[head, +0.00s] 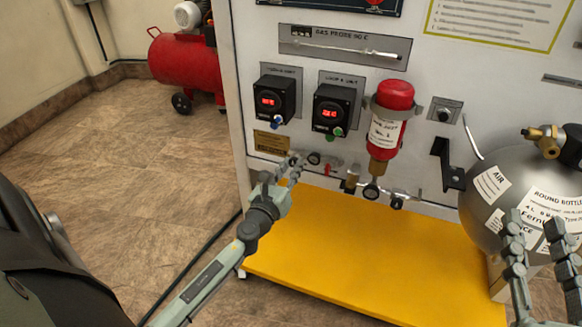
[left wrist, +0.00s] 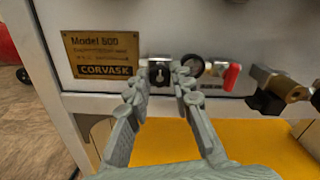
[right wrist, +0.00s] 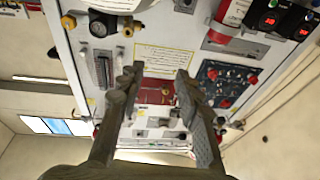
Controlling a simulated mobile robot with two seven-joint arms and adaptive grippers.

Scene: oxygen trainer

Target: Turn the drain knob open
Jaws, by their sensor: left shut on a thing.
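The drain knob (left wrist: 160,73) appears to be the small dark and silver fitting on the lower white panel, right of the brass Model 500 plate (left wrist: 100,55). My left gripper (left wrist: 160,84) has its fingertips on either side of it and is shut on it. In the head view the left gripper (head: 290,163) reaches the panel's lower edge, and its fingers hide most of the knob. Whether the knob has turned cannot be told. My right gripper (head: 533,226) is open and empty in front of the round grey bottle (head: 490,225); its spread fingers also show in the right wrist view (right wrist: 160,80).
A black gauge (left wrist: 193,64) and a red-handled valve (left wrist: 231,77) sit just right of the left fingertips. A red cylinder (head: 392,95) hangs above the pipework. The yellow base shelf (head: 350,260) is clear below. A red compressor (head: 185,60) stands far left.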

